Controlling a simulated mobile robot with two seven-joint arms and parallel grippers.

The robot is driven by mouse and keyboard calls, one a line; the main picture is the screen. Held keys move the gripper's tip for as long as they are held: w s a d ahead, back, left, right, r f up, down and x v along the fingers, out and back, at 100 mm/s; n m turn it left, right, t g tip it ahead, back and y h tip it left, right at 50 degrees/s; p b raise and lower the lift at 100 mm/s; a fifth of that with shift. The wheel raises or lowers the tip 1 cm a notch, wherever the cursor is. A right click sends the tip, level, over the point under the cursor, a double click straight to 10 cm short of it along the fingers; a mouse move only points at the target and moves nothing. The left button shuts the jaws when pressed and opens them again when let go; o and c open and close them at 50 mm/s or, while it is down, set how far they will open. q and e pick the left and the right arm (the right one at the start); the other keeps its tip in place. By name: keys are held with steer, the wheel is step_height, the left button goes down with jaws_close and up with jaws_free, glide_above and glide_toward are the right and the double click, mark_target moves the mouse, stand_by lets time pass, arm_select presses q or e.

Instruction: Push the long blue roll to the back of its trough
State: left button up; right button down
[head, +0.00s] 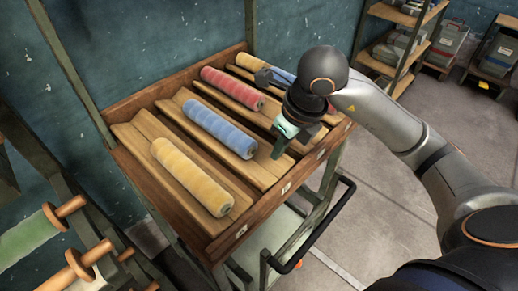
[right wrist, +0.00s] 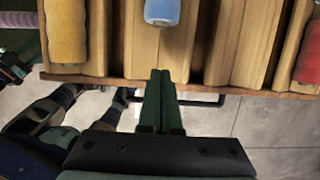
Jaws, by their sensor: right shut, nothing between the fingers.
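The long blue roll (head: 218,127) lies in a trough of the slanted wooden rack, between a yellow roll (head: 190,175) and a red roll (head: 233,88). Bare wood shows in front of its near end. In the right wrist view the blue roll's end (right wrist: 162,12) shows at the top. My right gripper (head: 278,152) is shut and empty, its green fingers pressed together. In the right wrist view its fingertips (right wrist: 160,72) are near the rack's front edge, in line with the blue roll and apart from it.
Wooden ridges divide the troughs, and a front rail (head: 265,205) runs along the rack. A stand with a green spool (head: 28,237) is at the lower left. Shelves (head: 400,50) stand at the back right.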

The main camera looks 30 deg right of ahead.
steer(key=x, duration=0.4)
steer(key=shift+f, duration=0.1)
steer(key=w, duration=0.1)
steer(key=w+a, duration=0.1)
steer(key=w, duration=0.1)
steer(key=shift+f+p, duration=0.1)
steer(key=shift+p, duration=0.3)
arm_select(q)
steer(key=shift+r, duration=0.45)
arm_select(e)
steer(key=shift+w+a, duration=0.2)
steer(key=shift+w, duration=0.3)
arm_select(q)
steer(key=shift+a+f, duration=0.1)
arm_select(e)
steer(key=shift+w+d+f, duration=0.1)
